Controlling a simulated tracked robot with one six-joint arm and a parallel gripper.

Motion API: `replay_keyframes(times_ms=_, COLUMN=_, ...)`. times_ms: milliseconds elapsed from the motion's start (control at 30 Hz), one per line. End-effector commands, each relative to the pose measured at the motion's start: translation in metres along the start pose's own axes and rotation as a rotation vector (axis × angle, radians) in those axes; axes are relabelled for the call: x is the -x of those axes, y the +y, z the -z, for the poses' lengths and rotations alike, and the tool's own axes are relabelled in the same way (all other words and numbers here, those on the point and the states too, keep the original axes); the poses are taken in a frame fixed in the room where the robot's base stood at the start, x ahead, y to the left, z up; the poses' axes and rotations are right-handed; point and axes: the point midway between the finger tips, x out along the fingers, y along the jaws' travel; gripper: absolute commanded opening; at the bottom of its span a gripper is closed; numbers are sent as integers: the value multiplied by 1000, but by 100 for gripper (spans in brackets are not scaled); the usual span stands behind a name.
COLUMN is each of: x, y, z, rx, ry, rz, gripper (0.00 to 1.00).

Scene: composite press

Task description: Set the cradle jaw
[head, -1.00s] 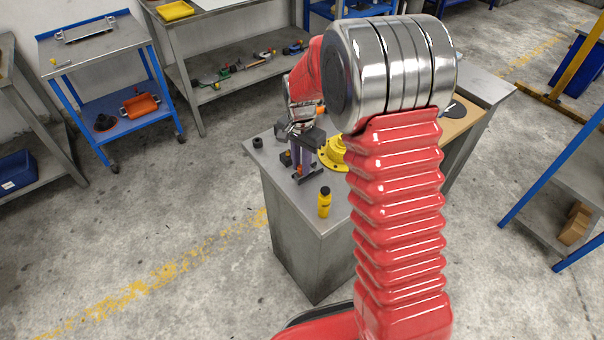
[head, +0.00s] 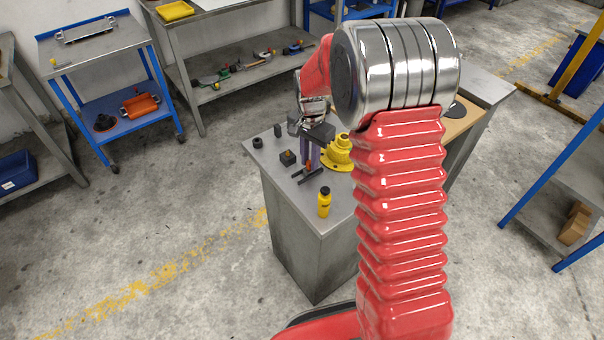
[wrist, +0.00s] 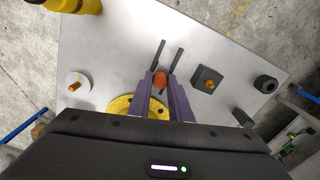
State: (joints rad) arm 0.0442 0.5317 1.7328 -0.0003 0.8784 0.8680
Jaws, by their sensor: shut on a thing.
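My gripper (wrist: 160,92) has purple fingers that are shut on a part with a rounded orange grip (wrist: 161,78). Two dark parallel bars (wrist: 176,58) show just beyond the fingertips and appear to belong to this part, which I take to be the cradle jaw. In the head view my gripper (head: 312,160) is over the grey bench, with the dark and orange jaw (head: 308,174) at its fingertips. I cannot tell whether the jaw touches the bench top. A yellow flanged body (head: 340,153) stands close by on the right; its flange (wrist: 120,104) is partly hidden by my gripper in the wrist view.
The bench top (wrist: 118,50) also holds a dark square block with a brass knob (wrist: 206,79), a black ring (wrist: 265,84), a dark upright piece (wrist: 242,117), a pale disc with an orange pin (wrist: 76,84) and a yellow bottle (head: 324,202). Its front left is clear.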

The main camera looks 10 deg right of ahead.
Motion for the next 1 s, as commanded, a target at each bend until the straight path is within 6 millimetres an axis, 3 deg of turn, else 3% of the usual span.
replay_keyframes(times_ms=1000, x=2, y=-1, z=9, rx=-1, ry=7, rz=8, gripper=0)
